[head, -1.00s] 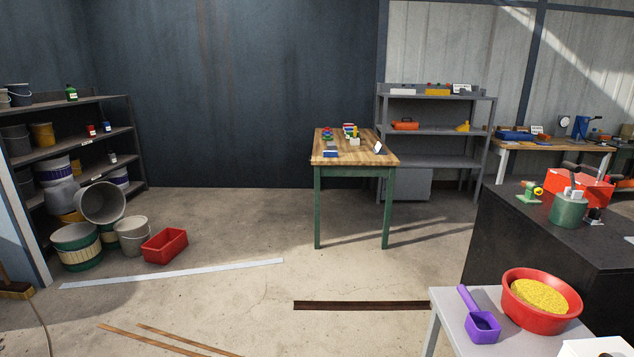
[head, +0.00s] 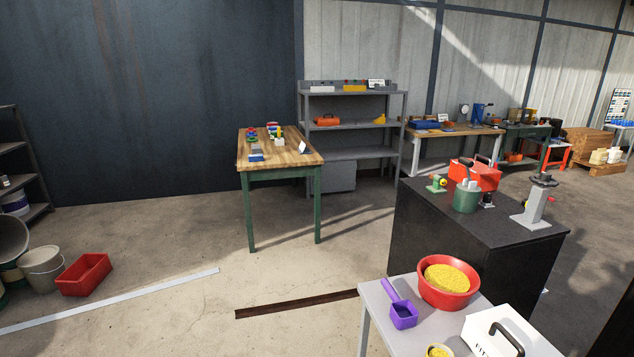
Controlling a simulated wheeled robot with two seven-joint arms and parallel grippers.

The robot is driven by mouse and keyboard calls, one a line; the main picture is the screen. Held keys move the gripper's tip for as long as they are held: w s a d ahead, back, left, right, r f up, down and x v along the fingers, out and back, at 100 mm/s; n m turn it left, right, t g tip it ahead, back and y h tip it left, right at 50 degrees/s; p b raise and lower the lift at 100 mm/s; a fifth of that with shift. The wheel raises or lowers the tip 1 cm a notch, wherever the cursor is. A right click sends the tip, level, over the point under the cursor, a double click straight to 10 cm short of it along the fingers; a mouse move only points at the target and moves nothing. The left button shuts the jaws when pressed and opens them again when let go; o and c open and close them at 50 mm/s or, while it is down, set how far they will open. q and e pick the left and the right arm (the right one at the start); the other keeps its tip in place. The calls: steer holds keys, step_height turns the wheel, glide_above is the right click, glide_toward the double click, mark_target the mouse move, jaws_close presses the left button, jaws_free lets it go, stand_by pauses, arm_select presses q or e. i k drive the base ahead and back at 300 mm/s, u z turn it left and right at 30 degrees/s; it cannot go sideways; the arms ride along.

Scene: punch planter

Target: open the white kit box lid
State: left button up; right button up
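Neither of my grippers shows in the head view.
On the same table are a red bowl of yellow grains (head: 447,296), a purple scoop (head: 403,314) and a small yellow-filled container (head: 438,352). A black cabinet (head: 470,225) stands behind it. A dark strip (head: 290,303) lies on the floor. Open floor lies left of the table.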

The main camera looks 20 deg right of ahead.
mark_target(506, 331)
steer(key=z, duration=1.85)
